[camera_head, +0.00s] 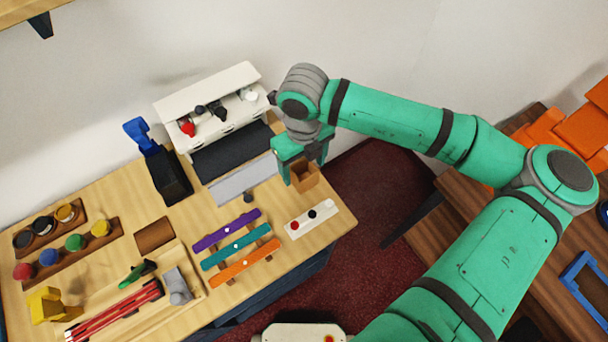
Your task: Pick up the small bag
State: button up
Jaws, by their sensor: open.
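A small brown open-topped bag (306,178) stands upright near the right end of the light wooden counter (340,226), by its back edge. My gripper (302,164) is directly over and around the upper part of it, pointing down. The green fingers are open. The near finger hides the bag's left side in part, and I cannot tell whether either finger touches it.
A white strip with red and black buttons (312,218) lies just in front of the bag. Purple (226,230), teal and orange bars lie to the left. A white cabinet (208,90) stands behind. A dark wooden table (440,222) is at right.

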aim_at(304, 176)
notch_tip(304, 176, down, 5)
jog(key=shift+d+r, duration=0.1)
jog(key=shift+c, duration=0.4)
jog(key=c, duration=1)
jog(key=shift+c, duration=0.2)
